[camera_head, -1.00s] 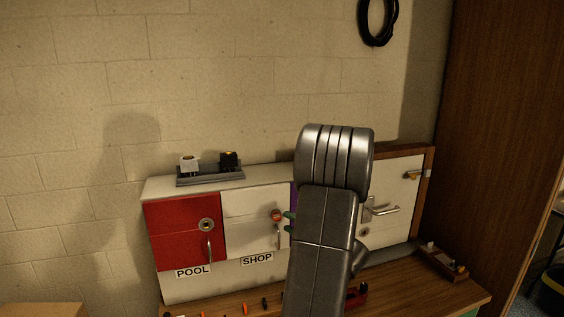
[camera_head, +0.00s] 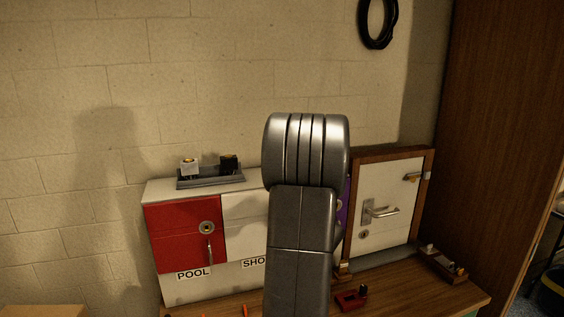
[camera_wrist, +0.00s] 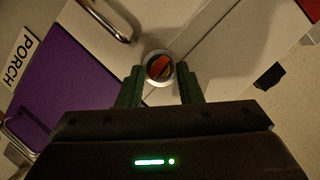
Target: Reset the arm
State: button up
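My gripper (camera_wrist: 160,84) is open in the wrist view, its two dark green fingers apart with nothing held between them. Just beyond the fingertips is a round metal lock (camera_wrist: 146,67) with an orange piece, apparently a key head (camera_wrist: 160,67), in it. It sits on a white door (camera_wrist: 195,30). I cannot tell whether the fingers touch the lock. In the head view my grey arm stands upright in front of the cabinet and hides my gripper and that lock.
The cabinet has a red POOL door (camera_head: 180,232), a partly hidden SHOP door (camera_head: 243,215) and a purple PORCH door (camera_wrist: 75,95). A framed white door (camera_head: 385,190) stands right. A grey tray (camera_head: 210,181) is on top. A red item (camera_head: 350,300) lies on the bench (camera_head: 400,288).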

jog(key=n+h, duration=0.2)
jog(key=n, duration=0.1)
jog(key=shift+s+a+r, duration=0.1)
jog(key=shift+a, duration=0.1)
dwell(0.3)
jog(key=shift+d, duration=0.1)
dwell(0.3)
